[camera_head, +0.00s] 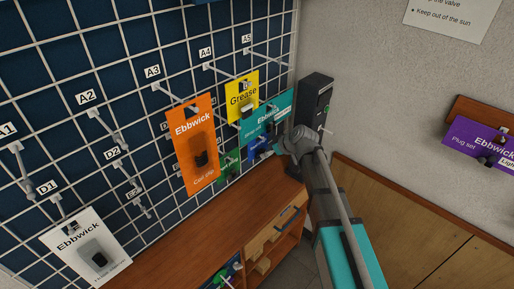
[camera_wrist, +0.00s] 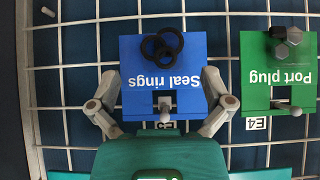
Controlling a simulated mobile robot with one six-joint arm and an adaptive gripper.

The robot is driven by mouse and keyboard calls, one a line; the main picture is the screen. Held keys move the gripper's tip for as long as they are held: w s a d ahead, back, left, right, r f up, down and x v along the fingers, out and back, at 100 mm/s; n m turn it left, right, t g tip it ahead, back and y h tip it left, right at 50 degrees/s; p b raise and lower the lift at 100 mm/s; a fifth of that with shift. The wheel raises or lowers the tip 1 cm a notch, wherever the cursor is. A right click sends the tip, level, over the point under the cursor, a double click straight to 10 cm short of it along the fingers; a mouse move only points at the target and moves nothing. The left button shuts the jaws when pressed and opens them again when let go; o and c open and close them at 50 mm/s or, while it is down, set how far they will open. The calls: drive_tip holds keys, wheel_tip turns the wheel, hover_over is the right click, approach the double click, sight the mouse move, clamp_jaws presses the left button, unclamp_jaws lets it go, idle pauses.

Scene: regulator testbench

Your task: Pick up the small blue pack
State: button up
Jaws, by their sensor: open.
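The small blue pack (camera_wrist: 135,85) reads "Seal rings", upside down in the wrist view, with dark rings on its face. It hangs on a hook at a label that looks like E3. In the head view the blue pack (camera_head: 257,147) is small and partly hidden by my gripper (camera_head: 284,146). In the wrist view my gripper (camera_wrist: 160,80) is open, with one finger at each side edge of the pack. I cannot tell whether the fingers touch it.
A green "Port plug" pack (camera_wrist: 258,70) hangs close beside it. In the head view a teal pack (camera_head: 262,121), a yellow "Grease" pack (camera_head: 237,88) and an orange pack (camera_head: 193,150) hang nearby. A black box (camera_head: 313,92) is by the wall corner. A wooden cabinet (camera_head: 180,238) lies below.

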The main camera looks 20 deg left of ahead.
sight(263, 148)
drive_tip(key=shift+b+x, duration=1.65)
drive_tip(key=shift+x, duration=0.95)
drive_tip(key=shift+a+r, duration=0.1)
drive_tip(key=shift+r, duration=0.05)
drive_tip(key=c, duration=1.2)
drive_tip(key=shift+r, duration=0.2)
drive_tip(key=shift+r+p, duration=0.75)
drive_tip(key=shift+p, duration=0.25)
drive_tip(key=s+d, duration=0.3)
drive_tip(key=d, duration=0.5)
drive_tip(key=s+d, duration=0.4)
drive_tip(key=d, duration=0.4)
drive_tip(key=shift+d+f, duration=0.2)
drive_tip(key=shift+d, duration=0.15)
